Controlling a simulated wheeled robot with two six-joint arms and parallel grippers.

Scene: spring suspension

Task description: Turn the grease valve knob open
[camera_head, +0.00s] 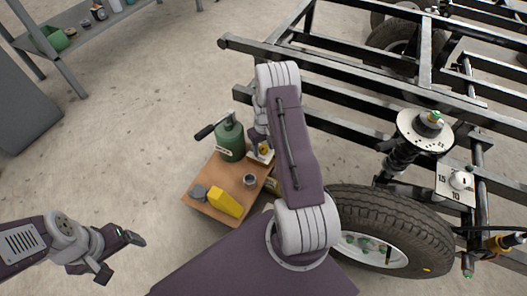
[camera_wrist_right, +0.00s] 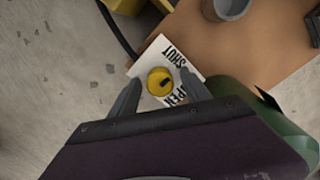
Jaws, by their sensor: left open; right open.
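The grease valve knob is a round yellow knob (camera_wrist_right: 159,81) with a dark mark on top. It sits on a white plate (camera_wrist_right: 150,62) lettered SHUT and, partly covered, OPEN. The mark's exact setting is hard to read. In the head view the knob (camera_head: 264,148) is beside the green grease pump (camera_head: 230,141), partly behind my right arm. My right gripper (camera_wrist_right: 160,77) is open, with one finger on each side of the knob; contact cannot be told. My left gripper (camera_head: 120,257) is open and empty over the floor at lower left.
The wooden table top (camera_head: 232,184) holds a yellow block (camera_head: 224,202), a dark round can (camera_head: 199,193) and a grey cup (camera_head: 250,181). A black hose (camera_wrist_right: 118,30) runs near the plate. The vehicle frame (camera_head: 350,98) and a tyre (camera_head: 400,215) stand at right. Open floor lies left.

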